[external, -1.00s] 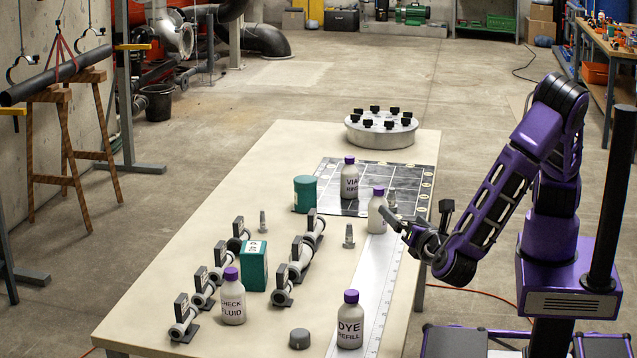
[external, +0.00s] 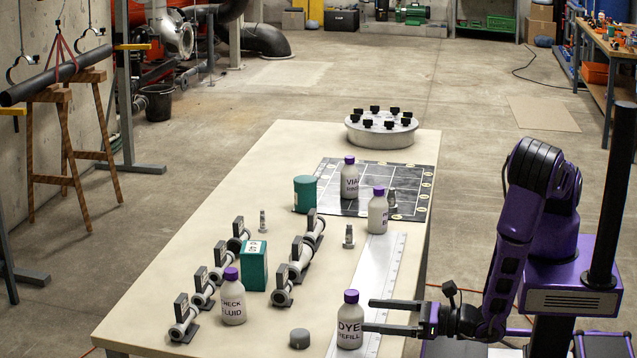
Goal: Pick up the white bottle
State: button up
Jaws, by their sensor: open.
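Several white bottles with purple caps stand upright on the table. One marked DYE REFILL (external: 350,322) is at the near right. One marked CHECK FLUID (external: 232,302) is at the near left. Another bottle (external: 378,212), its label hard to read, stands near the right edge, and one marked VIA (external: 350,178) stands on the dark grid mat. My gripper (external: 368,315) is open and level. Its finger tips reach the right side of the DYE REFILL bottle; I cannot tell whether they touch it or pass around it.
The table (external: 180,270) also holds valve pipe pieces (external: 190,318), a teal box (external: 255,268), a teal can (external: 305,192), a grey cap (external: 299,339), a long ruler (external: 375,265) and a round flange (external: 381,133). The dark grid mat (external: 400,178) lies toward the back.

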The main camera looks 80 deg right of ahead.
jog(key=w, duration=0.9)
grip_shut()
dwell(0.4)
jog(key=shift+r, duration=0.15)
notch_tip(320, 180, up, 10)
jog(key=p, duration=0.1)
dwell(0.3)
